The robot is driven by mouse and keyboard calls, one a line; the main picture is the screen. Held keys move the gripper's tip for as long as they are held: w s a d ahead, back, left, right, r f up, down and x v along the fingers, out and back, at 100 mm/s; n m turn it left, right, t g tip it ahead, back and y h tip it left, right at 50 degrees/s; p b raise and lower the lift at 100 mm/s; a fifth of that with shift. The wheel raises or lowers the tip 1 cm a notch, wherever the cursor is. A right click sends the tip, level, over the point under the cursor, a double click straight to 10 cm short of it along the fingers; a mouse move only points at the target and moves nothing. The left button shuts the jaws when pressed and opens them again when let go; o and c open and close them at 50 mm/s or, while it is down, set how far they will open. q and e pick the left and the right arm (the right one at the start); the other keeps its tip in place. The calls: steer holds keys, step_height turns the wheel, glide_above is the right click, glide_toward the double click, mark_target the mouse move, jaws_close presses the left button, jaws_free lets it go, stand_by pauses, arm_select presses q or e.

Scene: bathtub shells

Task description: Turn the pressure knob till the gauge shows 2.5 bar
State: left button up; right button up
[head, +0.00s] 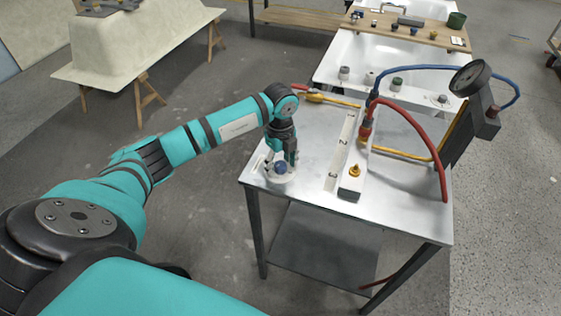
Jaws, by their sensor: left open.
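My right gripper is not in view.
A white tub with a wooden board (420,32) stands behind. A tub shell (140,45) stands on trestles at the left.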

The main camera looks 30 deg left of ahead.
arm_select(q)
steer(key=c, duration=1.1)
steer(key=shift+c, duration=0.2)
steer(key=shift+m, duration=0.3)
